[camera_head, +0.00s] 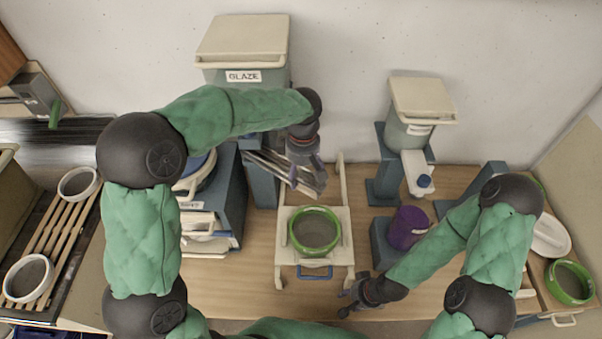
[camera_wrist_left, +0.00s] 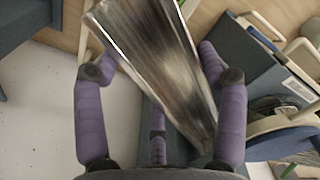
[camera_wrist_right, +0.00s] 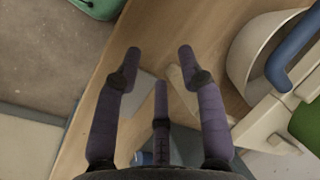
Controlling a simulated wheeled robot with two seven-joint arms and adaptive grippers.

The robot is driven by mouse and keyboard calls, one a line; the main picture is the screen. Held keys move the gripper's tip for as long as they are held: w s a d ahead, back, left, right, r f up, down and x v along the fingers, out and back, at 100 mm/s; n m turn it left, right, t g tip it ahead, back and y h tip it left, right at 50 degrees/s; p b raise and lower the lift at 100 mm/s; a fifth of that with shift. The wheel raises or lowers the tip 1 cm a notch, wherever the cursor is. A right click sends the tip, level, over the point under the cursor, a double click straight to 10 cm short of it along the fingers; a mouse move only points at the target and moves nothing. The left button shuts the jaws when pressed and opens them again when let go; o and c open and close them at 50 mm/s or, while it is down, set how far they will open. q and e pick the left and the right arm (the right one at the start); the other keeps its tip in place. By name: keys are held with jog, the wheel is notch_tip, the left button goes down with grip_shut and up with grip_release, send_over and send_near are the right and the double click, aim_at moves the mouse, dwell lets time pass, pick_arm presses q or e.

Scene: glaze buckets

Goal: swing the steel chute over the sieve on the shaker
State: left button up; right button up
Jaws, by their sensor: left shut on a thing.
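The steel chute (camera_head: 270,168) slopes out beside the blue post, left of the cream stand, in the head view. My left gripper (camera_head: 307,178) is at its right end. In the left wrist view my left gripper (camera_wrist_left: 155,65) is shut on the chute (camera_wrist_left: 155,45), a shiny metal trough between its fingers. A green-rimmed sieve (camera_head: 315,231) with grey mesh sits on the cream shaker frame (camera_head: 285,272), below and right of the chute; the chute is not over its middle. My right gripper (camera_head: 350,302) is open and empty near the table's front edge; its spread fingers show in the right wrist view (camera_wrist_right: 160,55).
A glaze bucket (camera_head: 243,45) stands behind on a blue post. A smaller lidded bucket (camera_head: 421,102) is at the back right, a purple tub (camera_head: 407,228) below it. White-rimmed sieves (camera_head: 78,184) lie on a slatted rack at left. Another green-rimmed sieve (camera_head: 570,282) is at far right.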

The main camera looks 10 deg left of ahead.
pick_arm(q)
jog(key=o, duration=1.7)
jog(key=shift+w, duration=0.15)
jog(key=shift+r, duration=0.1)
notch_tip(320, 180, up, 12)
